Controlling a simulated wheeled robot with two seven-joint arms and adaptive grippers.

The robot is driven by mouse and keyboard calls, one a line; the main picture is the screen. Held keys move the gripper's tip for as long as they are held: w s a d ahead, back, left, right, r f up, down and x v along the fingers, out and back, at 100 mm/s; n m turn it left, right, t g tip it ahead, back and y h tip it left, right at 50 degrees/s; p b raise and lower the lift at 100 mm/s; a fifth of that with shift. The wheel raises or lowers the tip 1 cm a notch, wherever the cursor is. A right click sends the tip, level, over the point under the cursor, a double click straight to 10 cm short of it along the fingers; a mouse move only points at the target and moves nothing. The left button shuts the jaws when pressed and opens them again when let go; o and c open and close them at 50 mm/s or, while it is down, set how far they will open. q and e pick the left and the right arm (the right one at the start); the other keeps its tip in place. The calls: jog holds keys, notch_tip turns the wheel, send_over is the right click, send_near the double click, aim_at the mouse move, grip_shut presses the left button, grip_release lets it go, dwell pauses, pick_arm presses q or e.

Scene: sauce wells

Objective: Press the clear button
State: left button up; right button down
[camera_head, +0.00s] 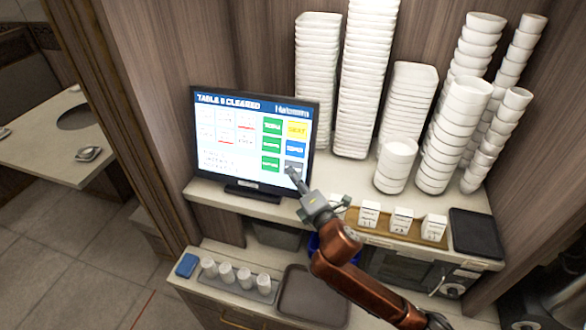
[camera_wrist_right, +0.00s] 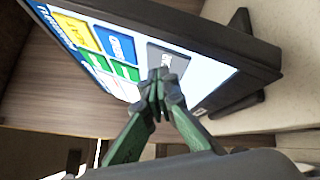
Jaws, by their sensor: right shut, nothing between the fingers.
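In the right wrist view the grey button (camera_wrist_right: 172,55) is right behind my fingertips. My right gripper (camera_head: 293,176) is shut and empty, its tips at the grey button and covering its lower part. The right wrist view shows the closed green fingers (camera_wrist_right: 159,82). I cannot tell whether they touch the glass. My left gripper is not in view.
Tall stacks of white bowls and dishes (camera_head: 367,80) stand behind, right of the monitor. A wooden tray (camera_head: 377,228) with small white containers and a black tray (camera_head: 475,234) lie on the counter. A lower shelf holds several white cups (camera_head: 226,272) and a brown tray (camera_head: 312,297).

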jog(key=shift+s+a+r+p, duration=0.2)
jog(key=shift+s+p, duration=0.1)
jog(key=shift+s, duration=0.3)
jog(key=s+p, duration=0.1)
jog(key=s+a+r+p, duration=0.1)
jog(key=s, duration=0.2)
jog(key=shift+s+a+r+p, duration=0.2)
jog(key=shift+s+a+p, duration=0.1)
jog(key=shift+p, duration=0.1)
dwell(0.6)
